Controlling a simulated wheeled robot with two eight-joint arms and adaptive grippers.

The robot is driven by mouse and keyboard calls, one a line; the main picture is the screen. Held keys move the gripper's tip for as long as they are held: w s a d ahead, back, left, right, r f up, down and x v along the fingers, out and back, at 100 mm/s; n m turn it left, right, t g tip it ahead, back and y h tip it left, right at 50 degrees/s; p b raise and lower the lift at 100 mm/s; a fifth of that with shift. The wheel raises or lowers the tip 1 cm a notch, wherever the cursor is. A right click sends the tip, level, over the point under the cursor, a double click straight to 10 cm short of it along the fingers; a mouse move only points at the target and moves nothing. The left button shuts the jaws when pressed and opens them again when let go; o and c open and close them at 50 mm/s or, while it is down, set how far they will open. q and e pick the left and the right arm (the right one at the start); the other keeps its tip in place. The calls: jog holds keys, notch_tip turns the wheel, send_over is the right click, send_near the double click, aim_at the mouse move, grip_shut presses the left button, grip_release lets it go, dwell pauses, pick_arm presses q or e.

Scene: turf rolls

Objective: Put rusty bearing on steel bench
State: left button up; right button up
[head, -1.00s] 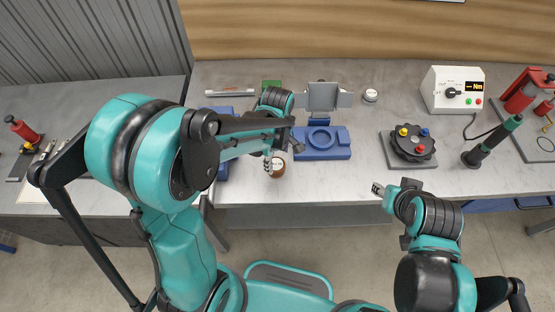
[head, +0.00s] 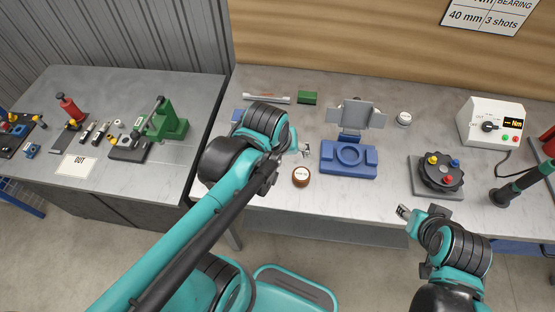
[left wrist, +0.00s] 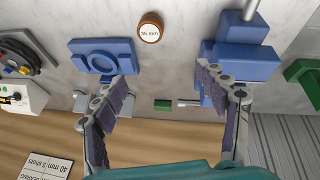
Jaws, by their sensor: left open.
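A small brown round piece with a white label (head: 301,177), which looks like the rusty bearing, stands on the front of the right grey bench (head: 318,212). It also shows in the left wrist view (left wrist: 150,27), beyond the fingertips; its label seems to read "36 mm". My left gripper (head: 304,150) is open and empty, just behind the bearing in the head view; its spread fingers show in the left wrist view (left wrist: 165,78). My right gripper (head: 403,212) is at the bench's front edge; its jaws are too small to judge. Another grey bench (head: 130,92) stands at the left.
A blue ring fixture (head: 348,157) stands right of the bearing, with a white disc (head: 403,119) behind. A black rotary fixture (head: 436,176) and a torque box (head: 492,124) stand further right. The left bench holds a green press (head: 168,122), tools and an "OUT" card (head: 78,166).

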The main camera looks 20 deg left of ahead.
pick_arm(q)
jog(key=s+m+t, duration=0.1)
jog(key=m, duration=0.1)
jog(key=s+a+m+t, duration=0.1)
jog(key=s+m, duration=0.1)
jog(key=m, duration=0.1)
jog(key=shift+s+a+r+t, duration=0.1)
jog(key=shift+a+r+t, duration=0.1)
jog(key=shift+t, duration=0.1)
pick_arm(e)
jog(key=shift+w, duration=0.1)
jog(key=shift+f, duration=0.1)
